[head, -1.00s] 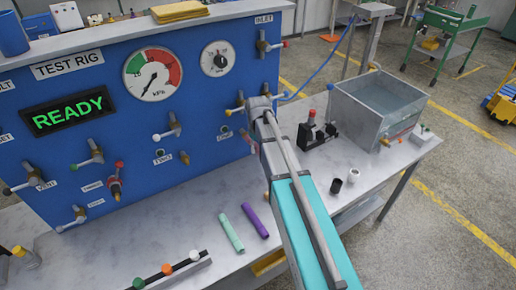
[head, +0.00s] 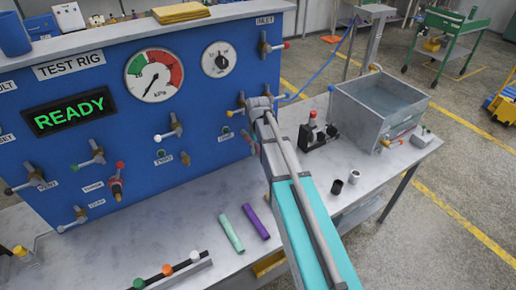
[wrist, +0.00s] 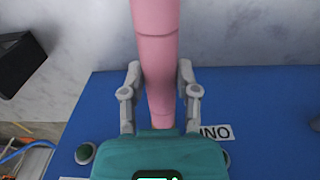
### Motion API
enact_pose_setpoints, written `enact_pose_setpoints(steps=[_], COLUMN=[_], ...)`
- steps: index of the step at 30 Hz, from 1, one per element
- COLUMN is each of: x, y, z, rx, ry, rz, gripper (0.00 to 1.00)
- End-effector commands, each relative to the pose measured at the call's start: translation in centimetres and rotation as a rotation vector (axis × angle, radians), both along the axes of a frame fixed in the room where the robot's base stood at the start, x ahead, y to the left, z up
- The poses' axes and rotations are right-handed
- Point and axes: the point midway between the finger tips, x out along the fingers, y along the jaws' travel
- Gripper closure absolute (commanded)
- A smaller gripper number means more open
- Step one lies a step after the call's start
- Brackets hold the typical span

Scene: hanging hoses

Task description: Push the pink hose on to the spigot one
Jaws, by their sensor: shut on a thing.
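In the wrist view the pink hose (wrist: 155,38) runs from the top edge down between the two grey fingers of my gripper (wrist: 159,82). The fingers are shut on it. Below them the hose passes behind the teal gripper body, so its lower end is hidden. A white label (wrist: 216,132) on the blue panel, partly covered and ending in "NO", lies just right of the gripper. Spigot one cannot be made out, and whether the hose touches it cannot be told. In the head view my arm reaches the panel's right part and hides most of the grip.
The blue test rig panel (head: 120,125) carries several valves and gauges. A green tube (head: 231,234) and a purple tube (head: 256,222) lie on the bench. A water tank (head: 378,105) and a black fixture (head: 313,135) stand on the right. A dark block (wrist: 18,62) shows in the wrist view.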

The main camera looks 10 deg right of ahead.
Motion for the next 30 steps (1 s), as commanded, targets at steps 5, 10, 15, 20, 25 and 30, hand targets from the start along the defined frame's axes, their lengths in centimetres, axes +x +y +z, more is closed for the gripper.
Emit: enact_pose_setpoints(steps=[5,10,15,20,25,30], x=[0.48,0.60,0.64,0.50,0.40,0.34], y=[0.14,0.17,0.19,0.14,0.12,0.10], z=[0.02,0.03,0.04,0.03,0.02,0.01], rx=[0.002,0.003,0.003,0.002,0.002,0.002], ry=[-0.008,-0.010,-0.010,-0.007,-0.006,-0.005], rz=[0.001,0.001,0.001,0.001,0.001,0.000], gripper=[1.00,1.00,0.43,0.20,0.20,0.20])
